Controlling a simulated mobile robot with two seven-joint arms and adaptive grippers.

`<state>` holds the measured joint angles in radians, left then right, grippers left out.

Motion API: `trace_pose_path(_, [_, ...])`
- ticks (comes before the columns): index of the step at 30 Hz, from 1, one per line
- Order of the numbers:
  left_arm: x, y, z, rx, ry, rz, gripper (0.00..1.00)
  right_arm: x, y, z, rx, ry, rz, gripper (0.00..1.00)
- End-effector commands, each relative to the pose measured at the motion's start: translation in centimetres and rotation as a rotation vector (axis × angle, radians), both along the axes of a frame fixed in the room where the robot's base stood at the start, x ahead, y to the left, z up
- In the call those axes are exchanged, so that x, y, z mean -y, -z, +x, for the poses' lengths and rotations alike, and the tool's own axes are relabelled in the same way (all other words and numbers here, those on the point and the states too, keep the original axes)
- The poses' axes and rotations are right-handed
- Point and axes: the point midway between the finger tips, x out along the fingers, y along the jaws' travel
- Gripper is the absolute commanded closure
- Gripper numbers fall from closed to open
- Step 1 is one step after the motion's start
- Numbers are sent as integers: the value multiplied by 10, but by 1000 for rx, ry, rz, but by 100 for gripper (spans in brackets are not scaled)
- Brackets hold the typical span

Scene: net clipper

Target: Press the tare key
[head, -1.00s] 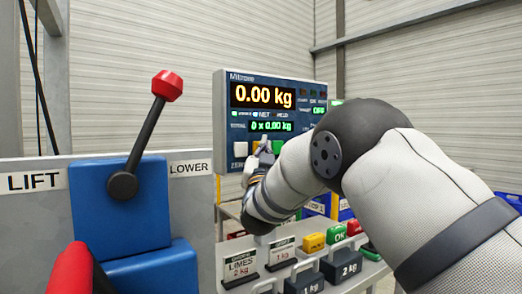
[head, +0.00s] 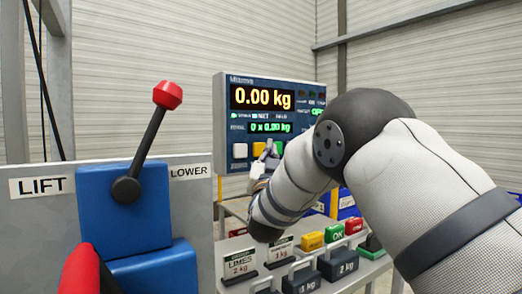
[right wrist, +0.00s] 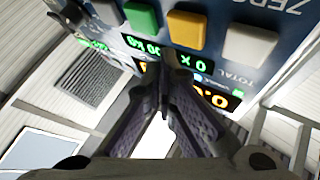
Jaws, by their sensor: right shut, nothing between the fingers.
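The scale's indicator panel (head: 228,110) stands in the head view, its main display reading 0.00 kg and the green line below reading 0 x 0.00 kg. Under the displays are a white key (head: 240,150), a yellow key (head: 259,148) and a green key. The right wrist view shows them upside down: white key (right wrist: 249,45) by the ZERO label, yellow key (right wrist: 187,29), green key (right wrist: 141,17). I cannot read which is tare. My right gripper (head: 268,151) is shut and empty in front of the yellow and green keys; contact cannot be told. My left gripper is out of view.
A blue lever box with a red knob (head: 168,95) stands left between LIFT and LOWER labels. Below the panel, a shelf holds labelled cards, grey weights (head: 338,265) and coloured blocks, including a green OK block (head: 334,232).

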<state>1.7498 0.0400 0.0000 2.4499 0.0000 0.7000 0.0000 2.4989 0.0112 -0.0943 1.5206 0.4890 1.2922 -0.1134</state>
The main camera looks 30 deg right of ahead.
Motion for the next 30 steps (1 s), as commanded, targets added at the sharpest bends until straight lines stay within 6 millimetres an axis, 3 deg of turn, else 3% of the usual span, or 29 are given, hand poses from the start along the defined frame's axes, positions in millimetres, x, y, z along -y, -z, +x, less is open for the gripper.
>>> trace_pose_path(2, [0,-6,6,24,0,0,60,1,-9,-12,12,1,-1,100])
trace_pose_path(11, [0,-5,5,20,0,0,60,3,-4,-35,4,0,0,100])
trace_pose_path(30, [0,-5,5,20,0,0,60,3,-4,-37,5,-1,-1,100])
